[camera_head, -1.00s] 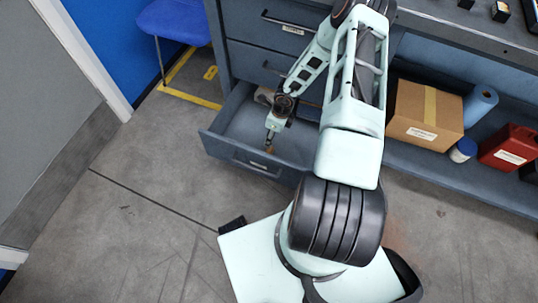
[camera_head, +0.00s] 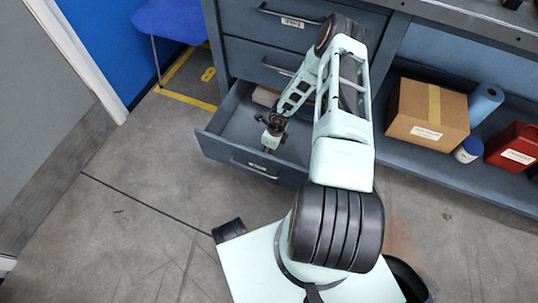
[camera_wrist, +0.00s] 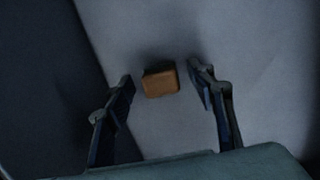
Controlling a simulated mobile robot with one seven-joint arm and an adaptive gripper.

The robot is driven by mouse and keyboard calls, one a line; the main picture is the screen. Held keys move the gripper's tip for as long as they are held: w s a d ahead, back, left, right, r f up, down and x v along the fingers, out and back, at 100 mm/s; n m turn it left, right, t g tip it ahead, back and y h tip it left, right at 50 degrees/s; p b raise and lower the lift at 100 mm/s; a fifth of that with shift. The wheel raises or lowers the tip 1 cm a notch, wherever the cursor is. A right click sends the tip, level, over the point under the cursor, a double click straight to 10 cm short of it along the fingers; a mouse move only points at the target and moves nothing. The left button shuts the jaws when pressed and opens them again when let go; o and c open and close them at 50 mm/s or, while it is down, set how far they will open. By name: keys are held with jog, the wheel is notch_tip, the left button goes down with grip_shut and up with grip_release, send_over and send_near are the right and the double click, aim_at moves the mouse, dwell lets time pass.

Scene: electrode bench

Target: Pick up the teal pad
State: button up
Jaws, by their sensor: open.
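I see no teal-coloured pad in either view. A small orange-brown block (camera_wrist: 160,83) lies on the grey floor of the open drawer (camera_head: 222,128), with a dark side at its far edge. My gripper (camera_wrist: 161,74) is open, with one finger on each side of the block in the wrist view. In the head view my gripper (camera_head: 268,149) points down inside the drawer, and the block cannot be made out there.
A pale item (camera_head: 265,97) lies at the back of the drawer. Drawer walls stand close around my gripper. On the lower shelf to the right are a cardboard box (camera_head: 410,112), a blue roll (camera_head: 485,103), a blue-and-white jar (camera_head: 467,151) and a red case (camera_head: 512,147).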

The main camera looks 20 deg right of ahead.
jog(key=shift+f, duration=0.1)
jog(key=shift+c, duration=0.2)
jog(key=c, duration=1.1)
jog(key=shift+r+p, duration=0.55)
jog(key=shift+r, duration=0.2)
notch_tip(320, 180, up, 2)
jog(key=shift+w+r+p, duration=0.1)
jog(key=shift+r+p, duration=0.1)
jog(key=shift+p, duration=0.4)
jog(key=s+d, duration=1.2)
jog(key=s, duration=0.1)
jog(key=shift+d+f+p, duration=0.2)
jog(key=shift+d+p, duration=0.1)
jog(key=shift+p, duration=0.05)
jog(key=o, duration=0.4)
jog(key=shift+w, duration=0.15)
jog(key=c, duration=0.4)
